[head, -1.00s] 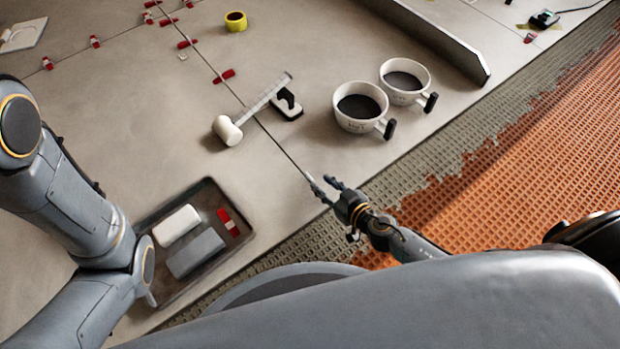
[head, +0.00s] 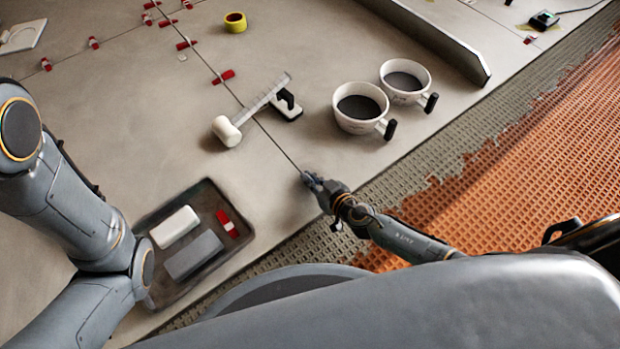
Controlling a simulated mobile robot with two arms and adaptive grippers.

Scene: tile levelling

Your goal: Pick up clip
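Red-and-white clips sit along the tile joints, one of them a red clip (head: 223,77) on the long seam in the upper middle. Another red-and-white clip (head: 227,222) lies in the dark tray (head: 214,190) at lower left. My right gripper (head: 311,179) is low at the near end of the long seam, by the tile edge. Its fingers look small and bunched, so I cannot tell whether they are open or shut. No clip is visible at its tips. My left arm comes in at the left; its gripper is not in view.
The tray also holds a white block (head: 175,227) and a grey block (head: 193,254). A white-headed mallet (head: 227,131) lies beyond the tray. Two buckets of dark material (head: 361,108) (head: 405,82) stand to the right.

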